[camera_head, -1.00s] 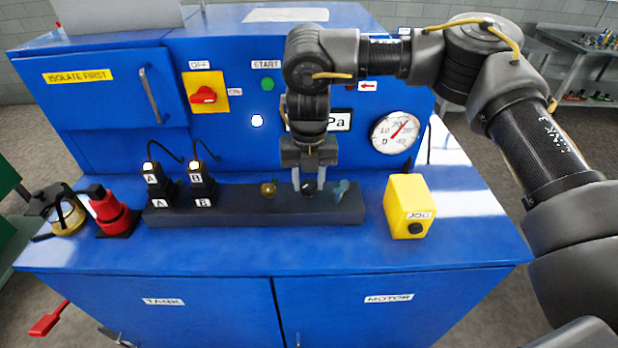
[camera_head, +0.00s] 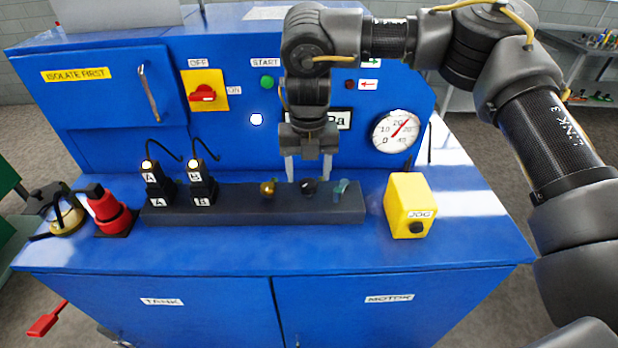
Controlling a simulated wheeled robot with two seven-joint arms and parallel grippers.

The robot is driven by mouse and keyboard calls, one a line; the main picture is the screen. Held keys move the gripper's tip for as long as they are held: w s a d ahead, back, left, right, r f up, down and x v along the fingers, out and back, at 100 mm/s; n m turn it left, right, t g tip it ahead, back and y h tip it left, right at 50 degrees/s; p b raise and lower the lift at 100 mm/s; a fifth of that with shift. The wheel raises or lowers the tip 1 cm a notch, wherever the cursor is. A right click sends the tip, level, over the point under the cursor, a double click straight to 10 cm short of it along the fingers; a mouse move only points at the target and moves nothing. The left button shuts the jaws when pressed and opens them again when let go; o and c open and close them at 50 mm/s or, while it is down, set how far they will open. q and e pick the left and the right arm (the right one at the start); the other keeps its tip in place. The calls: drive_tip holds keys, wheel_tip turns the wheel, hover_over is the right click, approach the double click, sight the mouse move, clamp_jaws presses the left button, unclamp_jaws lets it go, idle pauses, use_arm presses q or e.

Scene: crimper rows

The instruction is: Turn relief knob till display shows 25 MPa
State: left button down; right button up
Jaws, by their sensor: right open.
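Three small knobs stand on the dark manifold block (camera_head: 240,212): a brass one (camera_head: 268,188), a black one (camera_head: 309,187) and a teal one (camera_head: 341,188). No label shows which is the relief knob. My right gripper (camera_head: 308,178) points down just above the black knob, its fingers spread to either side and apart from it. It is open and empty. My left gripper is out of view.
A round gauge (camera_head: 389,132) and a yellow JOG box (camera_head: 409,205) are at the right. Two black connectors, A (camera_head: 157,186) and B (camera_head: 200,187), stand on the block's left. A red-and-yellow switch (camera_head: 204,92) is on the panel. The blue bench front (camera_head: 300,250) is clear.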

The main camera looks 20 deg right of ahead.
sight(309, 182)
wheel_tip(309, 182, up, 8)
drive_tip(key=b, duration=0.1)
drive_tip(key=shift+r, duration=0.2)
